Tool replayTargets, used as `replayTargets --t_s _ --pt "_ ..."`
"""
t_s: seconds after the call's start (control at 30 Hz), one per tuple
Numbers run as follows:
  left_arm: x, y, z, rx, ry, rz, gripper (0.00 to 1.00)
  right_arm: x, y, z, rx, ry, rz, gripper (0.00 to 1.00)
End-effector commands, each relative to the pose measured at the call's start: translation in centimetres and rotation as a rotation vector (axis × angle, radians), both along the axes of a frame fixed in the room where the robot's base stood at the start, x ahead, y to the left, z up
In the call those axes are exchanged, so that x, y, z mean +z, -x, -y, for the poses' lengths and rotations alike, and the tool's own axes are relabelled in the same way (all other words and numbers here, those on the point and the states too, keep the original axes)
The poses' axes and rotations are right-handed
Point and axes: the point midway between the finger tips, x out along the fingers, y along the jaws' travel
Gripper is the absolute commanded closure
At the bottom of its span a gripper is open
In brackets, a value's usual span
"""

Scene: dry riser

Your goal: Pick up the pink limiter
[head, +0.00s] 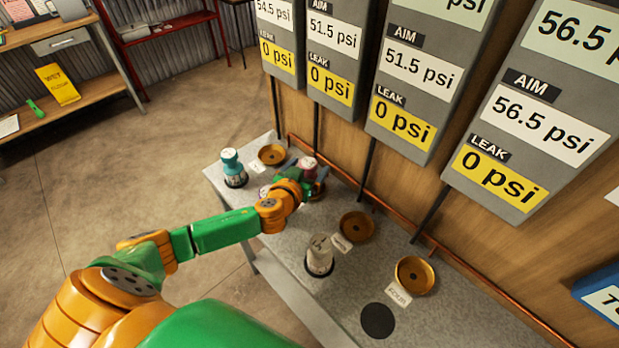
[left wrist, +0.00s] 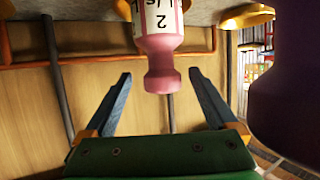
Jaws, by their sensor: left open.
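The pink limiter (left wrist: 163,55) shows in the left wrist view, upside down in that picture, with a white label reading 2. It lies between the lines of my two open fingers, a little beyond their tips, with no contact visible. In the head view the pink limiter (head: 307,165) stands on the grey bench, partly hidden behind my left gripper (head: 313,184). My left gripper (left wrist: 160,88) is open and empty. My right gripper is not in view.
A teal limiter (head: 233,168) and a whitish limiter (head: 319,255) stand on the bench (head: 440,318). Brass cups (head: 272,154), (head: 357,226) and (head: 414,274) sit along it. A dark purple thing (left wrist: 290,105) is close at the right in the wrist view. Grey gauge panels hang behind.

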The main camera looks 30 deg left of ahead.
Motion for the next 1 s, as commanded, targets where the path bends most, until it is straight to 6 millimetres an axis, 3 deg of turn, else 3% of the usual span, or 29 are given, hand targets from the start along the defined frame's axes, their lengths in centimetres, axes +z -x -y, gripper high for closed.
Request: replayTargets --t_s 0.3,0.37,0.6,0.67,1.0 --pt "-0.51 -0.97 -0.15 0.0 0.0 -0.001 0.09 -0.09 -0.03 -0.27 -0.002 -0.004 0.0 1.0" --pt "-0.52 -0.95 -0.16 0.0 0.0 -0.001 0.22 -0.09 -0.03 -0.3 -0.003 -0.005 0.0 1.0" --pt "-0.51 -0.94 -0.17 0.001 0.0 -0.001 0.87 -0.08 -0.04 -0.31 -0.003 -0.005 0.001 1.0" --pt "-0.51 -0.94 -0.18 0.001 -0.001 -0.001 1.0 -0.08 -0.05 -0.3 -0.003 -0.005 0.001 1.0" --pt "-0.45 -0.95 -0.19 0.001 -0.001 0.0 1.0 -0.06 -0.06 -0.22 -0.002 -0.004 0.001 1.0"
